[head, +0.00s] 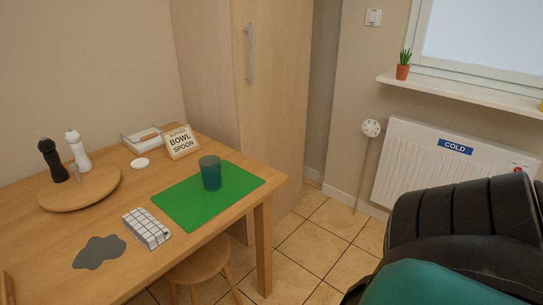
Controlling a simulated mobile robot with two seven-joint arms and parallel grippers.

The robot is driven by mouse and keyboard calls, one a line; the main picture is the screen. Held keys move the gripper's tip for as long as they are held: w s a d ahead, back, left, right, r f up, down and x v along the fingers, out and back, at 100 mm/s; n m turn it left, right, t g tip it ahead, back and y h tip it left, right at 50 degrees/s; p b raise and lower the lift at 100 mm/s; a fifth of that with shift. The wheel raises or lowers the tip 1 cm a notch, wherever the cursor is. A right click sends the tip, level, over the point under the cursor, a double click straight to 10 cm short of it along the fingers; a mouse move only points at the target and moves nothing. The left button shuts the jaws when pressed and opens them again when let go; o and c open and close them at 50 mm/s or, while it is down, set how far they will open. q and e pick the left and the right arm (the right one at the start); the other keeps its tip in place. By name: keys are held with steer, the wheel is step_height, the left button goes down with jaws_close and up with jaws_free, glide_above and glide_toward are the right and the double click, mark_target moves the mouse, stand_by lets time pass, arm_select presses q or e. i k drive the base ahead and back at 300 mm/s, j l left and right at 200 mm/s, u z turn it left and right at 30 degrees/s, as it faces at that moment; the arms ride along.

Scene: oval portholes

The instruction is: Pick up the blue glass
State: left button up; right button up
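The blue glass (210,173) is a teal-blue, see-through tumbler. It stands upright on a green mat (176,208) near the right end of the wooden table. Nothing touches the glass from above or the side. A dark ribbed arm part of mine with a teal section fills the lower right of the head view. Neither gripper is in view.
A stool (203,262) is partly under the table. A tall cabinet (275,90) stands behind; a radiator (415,170) is right.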

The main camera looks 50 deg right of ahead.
mark_target(211, 174)
steer(key=z, duration=1.25)
steer(key=l+u, duration=0.1)
steer(key=u, duration=0.35)
steer(key=i+l+u, duration=0.1)
steer(key=u, duration=0.35)
steer(key=l+u, duration=0.2)
steer(key=u, duration=0.25)
steer(key=l+u, duration=0.3)
steer(key=l, duration=0.15)
steer(key=l+u, duration=0.3)
steer(key=k+l, duration=0.1)
steer(key=l, duration=0.25)
steer(key=l+u, duration=0.15)
steer(key=l, duration=0.2)
steer(key=k+l, duration=0.15)
steer(key=l, duration=0.15)
